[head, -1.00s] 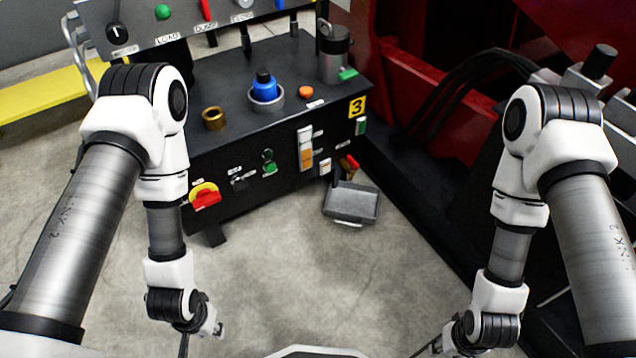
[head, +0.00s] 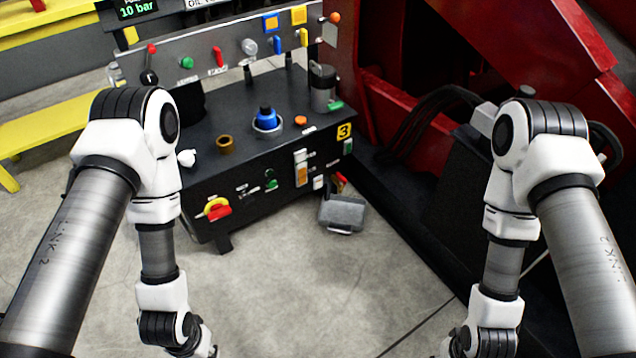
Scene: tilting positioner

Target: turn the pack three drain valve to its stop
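The black hydraulic pack (head: 265,160) bears a yellow label with a 3 (head: 344,131) on its right end. Low on that end, a small red handle with a yellowish body (head: 340,181) shows just above a grey tray on the floor; it looks like the drain valve. It is small and partly hidden, so its turn angle cannot be told. My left arm hangs at the left and my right arm at the right, both well apart from the pack. Their wrists reach the bottom edge of the picture, and neither gripper's fingers show.
The grey tray (head: 341,214) lies by the pack's right end. A red rotary switch on yellow (head: 215,208) is on the pack's front. A lever panel (head: 225,65) stands behind. Red machinery (head: 400,110) with black hoses bounds the right. The concrete floor in front is clear.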

